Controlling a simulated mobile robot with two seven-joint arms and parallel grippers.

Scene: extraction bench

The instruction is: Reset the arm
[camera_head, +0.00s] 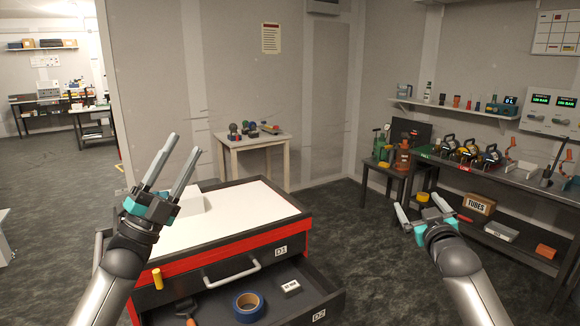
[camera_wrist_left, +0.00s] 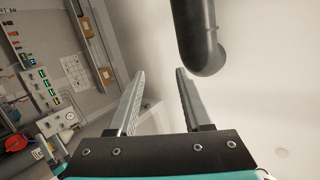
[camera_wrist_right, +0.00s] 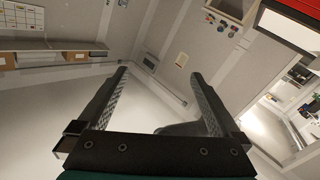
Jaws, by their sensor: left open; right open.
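My left gripper (camera_head: 180,160) is raised over the left side of the drawer cabinet, fingers pointing up. Its two fingers are apart with nothing between them, also in the left wrist view (camera_wrist_left: 158,85). My right gripper (camera_head: 424,209) is held up at the right, in front of the workbench in the picture. Its fingers are spread and empty, also in the right wrist view (camera_wrist_right: 158,78). Neither gripper touches anything that I can see.
A workbench (camera_head: 535,190) stands right; dark floor lies between.

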